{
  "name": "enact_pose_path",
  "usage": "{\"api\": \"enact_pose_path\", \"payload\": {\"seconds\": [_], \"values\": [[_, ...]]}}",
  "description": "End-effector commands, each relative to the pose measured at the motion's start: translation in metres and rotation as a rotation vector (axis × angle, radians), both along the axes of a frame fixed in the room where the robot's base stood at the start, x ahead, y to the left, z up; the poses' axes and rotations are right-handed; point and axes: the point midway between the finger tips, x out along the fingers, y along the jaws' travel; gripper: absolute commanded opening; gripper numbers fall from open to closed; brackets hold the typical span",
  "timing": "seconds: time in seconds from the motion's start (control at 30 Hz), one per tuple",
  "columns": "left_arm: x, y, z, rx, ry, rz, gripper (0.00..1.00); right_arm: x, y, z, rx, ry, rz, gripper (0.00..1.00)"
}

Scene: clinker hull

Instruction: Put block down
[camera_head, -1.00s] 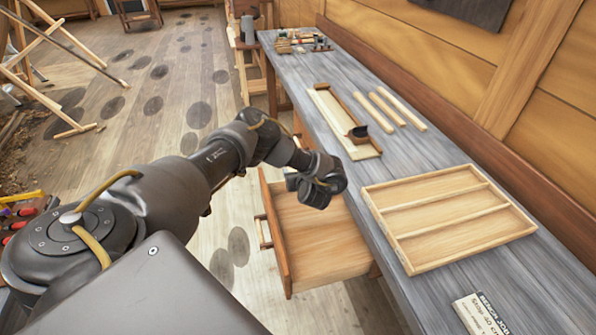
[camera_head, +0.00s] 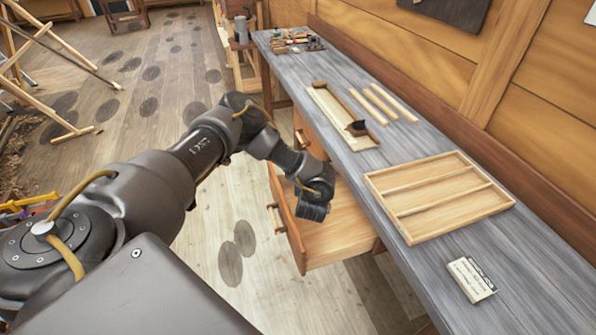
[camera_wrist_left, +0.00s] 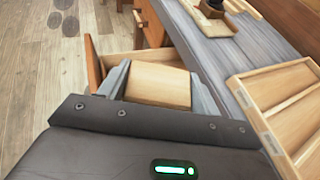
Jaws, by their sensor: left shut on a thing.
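My left gripper (camera_head: 313,208) hangs above the open drawer (camera_head: 345,225), close to its front panel. In the left wrist view the gripper (camera_wrist_left: 160,88) is shut on a pale wooden block (camera_wrist_left: 158,84), with a grey finger on each side of it. In the head view the block is hidden by my wrist and gripper. The drawer also shows behind the block in the left wrist view (camera_wrist_left: 92,62). I cannot tell how high the block is above the drawer floor. My right gripper is not in view.
The grey workbench (camera_head: 400,165) runs along the wall. On it lie a compartmented wooden tray (camera_head: 385,178), a small labelled box (camera_head: 471,279), a wooden board with a dark piece (camera_head: 357,128), several wooden strips (camera_head: 373,104) and tools (camera_head: 292,40) at the far end.

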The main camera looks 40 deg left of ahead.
Motion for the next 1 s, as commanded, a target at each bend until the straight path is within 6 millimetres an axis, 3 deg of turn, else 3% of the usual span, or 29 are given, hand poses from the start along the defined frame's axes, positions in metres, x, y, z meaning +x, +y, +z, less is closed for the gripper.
{"api": "enact_pose_path", "payload": {"seconds": [0.1, 0.23, 0.5, 0.6, 0.8, 1.0], "values": [[-0.011, -0.034, -0.009, -0.003, 0.001, -0.094, 0.4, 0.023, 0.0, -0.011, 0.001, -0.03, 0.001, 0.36], [-0.028, -0.074, -0.017, -0.006, 0.001, -0.198, 0.4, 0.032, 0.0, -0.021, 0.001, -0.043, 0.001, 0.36], [-0.08, -0.168, -0.033, -0.01, 0.002, -0.439, 0.4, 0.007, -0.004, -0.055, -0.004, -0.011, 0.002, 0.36], [-0.098, -0.195, -0.031, -0.011, 0.0, -0.516, 0.4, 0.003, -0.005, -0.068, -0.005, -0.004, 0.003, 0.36], [-0.116, -0.214, -0.023, -0.009, 0.0, -0.59, 0.4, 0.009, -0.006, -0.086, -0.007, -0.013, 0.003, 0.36], [-0.128, -0.206, -0.02, -0.008, 0.002, -0.615, 0.4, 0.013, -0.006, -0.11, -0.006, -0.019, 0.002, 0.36]]}}
